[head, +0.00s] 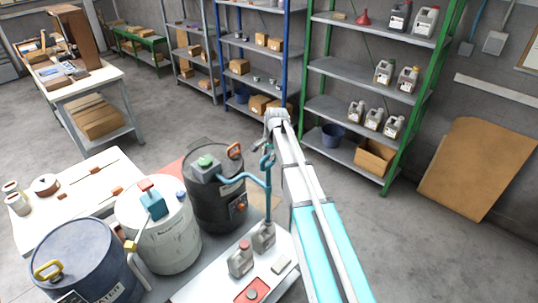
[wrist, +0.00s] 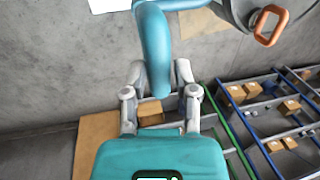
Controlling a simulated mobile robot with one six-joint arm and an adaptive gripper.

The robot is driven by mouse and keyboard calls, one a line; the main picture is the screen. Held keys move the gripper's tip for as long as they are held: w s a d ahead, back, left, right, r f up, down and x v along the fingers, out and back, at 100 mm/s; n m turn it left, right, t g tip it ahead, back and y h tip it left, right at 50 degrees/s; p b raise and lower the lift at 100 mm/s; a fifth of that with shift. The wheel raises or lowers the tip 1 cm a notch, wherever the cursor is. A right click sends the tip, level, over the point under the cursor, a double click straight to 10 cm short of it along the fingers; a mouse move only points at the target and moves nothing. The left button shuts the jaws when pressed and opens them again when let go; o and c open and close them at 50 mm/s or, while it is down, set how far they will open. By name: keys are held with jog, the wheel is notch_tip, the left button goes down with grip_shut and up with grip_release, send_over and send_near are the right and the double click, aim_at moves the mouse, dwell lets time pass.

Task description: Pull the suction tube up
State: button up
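The teal suction tube (head: 268,197) comes from the pump head on the black drum (head: 222,206), bends at the right and hangs down over the white bench. In the wrist view the thick teal tube (wrist: 157,50) runs down between the two grey fingers of my gripper (wrist: 160,72). A small gap shows between the right finger and the tube; the left finger is close beside it, and I cannot tell whether it touches.
A white drum (head: 160,232) and a blue drum (head: 82,258) stand left of the black one. Two grey jugs stand close by the tube: one (head: 241,260) and another (head: 263,237). Green-framed shelves (head: 345,110) stand behind.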

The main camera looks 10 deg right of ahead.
grip_shut()
notch_tip(320, 180, up, 14)
jog(key=p, duration=1.4)
jog(key=shift+w, duration=0.2)
jog(key=o, duration=0.6)
grip_release()
jog(key=shift+s, duration=0.1)
jog(key=shift+f, duration=0.15)
